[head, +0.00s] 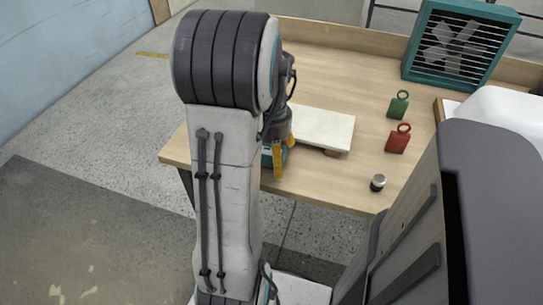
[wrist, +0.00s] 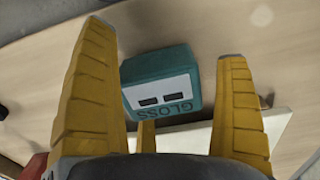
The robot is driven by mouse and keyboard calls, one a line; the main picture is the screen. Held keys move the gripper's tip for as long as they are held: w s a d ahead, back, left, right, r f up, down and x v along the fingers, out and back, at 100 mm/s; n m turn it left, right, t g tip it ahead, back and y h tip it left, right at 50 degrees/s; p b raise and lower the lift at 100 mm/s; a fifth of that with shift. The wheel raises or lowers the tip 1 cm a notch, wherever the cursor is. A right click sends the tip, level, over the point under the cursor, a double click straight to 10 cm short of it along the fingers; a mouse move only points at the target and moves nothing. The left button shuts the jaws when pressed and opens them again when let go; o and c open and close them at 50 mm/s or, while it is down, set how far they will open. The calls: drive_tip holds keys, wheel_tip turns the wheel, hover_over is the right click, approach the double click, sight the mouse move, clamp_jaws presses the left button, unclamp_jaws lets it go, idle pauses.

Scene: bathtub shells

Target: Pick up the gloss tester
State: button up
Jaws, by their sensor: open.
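The gloss tester (wrist: 160,84) is a teal box with a light face, two dark slots and the word GLOSS. In the wrist view it shows between the yellow fingers of my gripper (wrist: 166,42), which are spread apart. In the head view my gripper (head: 279,160) points down at the left part of the table. My arm hides most of that spot, so the tester is not clearly made out there.
A pale slab (head: 321,129) lies right beside my gripper on the wooden table (head: 348,181). A teal fan (head: 459,42) and a white tub shell (head: 500,108) stand at the right.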

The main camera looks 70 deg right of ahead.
drive_tip(key=c, duration=1.6)
drive_tip(key=shift+o, duration=0.2)
drive_tip(key=shift+r, duration=0.1)
drive_tip(key=shift+r, duration=0.45)
wheel_tip(320, 180, up, 3)
drive_tip(key=shift+r+p, duration=0.15)
drive_tip(key=shift+p, duration=0.5)
drive_tip(key=s+d+r, duration=0.1)
drive_tip(key=s+r, duration=0.1)
drive_tip(key=s, duration=0.1)
drive_tip(key=s+d+r+p, duration=0.1)
drive_tip(key=s+r, duration=0.1)
drive_tip(key=s, duration=0.2)
drive_tip(key=s+d+r+p, duration=0.1)
drive_tip(key=s+d+r, duration=0.1)
drive_tip(key=s, duration=0.2)
drive_tip(key=shift+d+r, duration=0.1)
drive_tip(key=shift+r, duration=0.2)
drive_tip(key=shift+w, duration=0.1)
